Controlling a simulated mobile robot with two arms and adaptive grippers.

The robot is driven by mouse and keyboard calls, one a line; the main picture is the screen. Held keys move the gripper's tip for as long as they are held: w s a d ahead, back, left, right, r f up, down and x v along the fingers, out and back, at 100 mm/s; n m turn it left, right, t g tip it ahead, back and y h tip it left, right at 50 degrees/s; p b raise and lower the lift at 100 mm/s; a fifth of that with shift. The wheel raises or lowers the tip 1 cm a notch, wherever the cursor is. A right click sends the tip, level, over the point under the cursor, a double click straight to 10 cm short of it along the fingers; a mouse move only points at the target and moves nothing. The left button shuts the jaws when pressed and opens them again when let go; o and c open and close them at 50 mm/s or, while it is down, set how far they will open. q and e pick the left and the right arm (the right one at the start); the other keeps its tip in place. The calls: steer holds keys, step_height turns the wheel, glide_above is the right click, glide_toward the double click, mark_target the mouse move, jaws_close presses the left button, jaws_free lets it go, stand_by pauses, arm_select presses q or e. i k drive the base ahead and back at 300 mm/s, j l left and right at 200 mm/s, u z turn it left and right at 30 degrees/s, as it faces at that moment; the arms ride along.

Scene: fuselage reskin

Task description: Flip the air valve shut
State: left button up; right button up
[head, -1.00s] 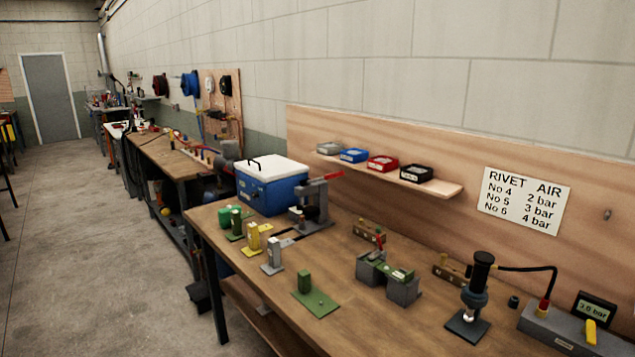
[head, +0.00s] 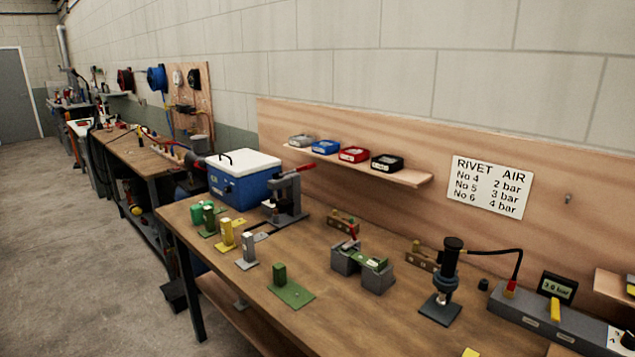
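A grey air block (head: 530,314) lies along the bench at the lower right. A yellow lever (head: 555,309) stands up from it and looks like the air valve's handle. Behind the lever is a dark gauge (head: 559,288) with a lit display, which seems to read about 3.0 bar. A black hose (head: 505,251) runs from a red fitting (head: 510,289) on the block to a dark upright tool (head: 450,263) on a stand. Neither of my grippers is in view.
The wooden bench (head: 350,309) also carries a blue cooler (head: 241,183), a grey press (head: 287,200), green and yellow blocks, and a green-topped fixture (head: 365,262). A shelf (head: 400,177) holds several small boxes. A rivet and air sign (head: 490,187) hangs above. Floor at left is clear.

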mark_target(554, 304)
steer(key=z, duration=1.5)
